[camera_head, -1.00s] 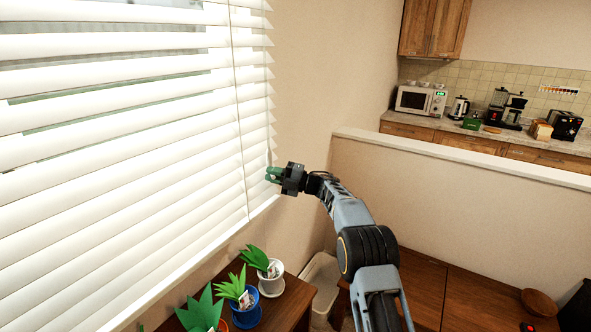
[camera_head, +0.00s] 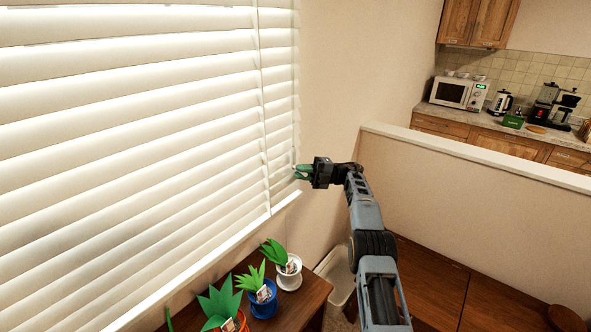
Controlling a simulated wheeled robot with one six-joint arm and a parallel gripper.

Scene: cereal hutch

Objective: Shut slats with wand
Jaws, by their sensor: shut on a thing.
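The white window blind (camera_head: 120,130) fills the left of the head view. Its slats look tilted nearly flat against each other, with no clear gaps to the outside. A thin vertical wand or cord line (camera_head: 262,120) runs down near the blind's right side. My gripper (camera_head: 298,172) is at the blind's right edge, low down, its green fingertips pointing left. It is shut on the wand, of which only a small pale bit shows at the fingertips; the fingers hide the rest of the grip.
Several potted plants stand on a wooden table (camera_head: 300,305) below the blind, including a white pot (camera_head: 289,275) and a blue pot (camera_head: 263,300). A pale bin (camera_head: 338,275) stands beside it. A half wall (camera_head: 470,185) separates the kitchen counter with a microwave (camera_head: 459,92).

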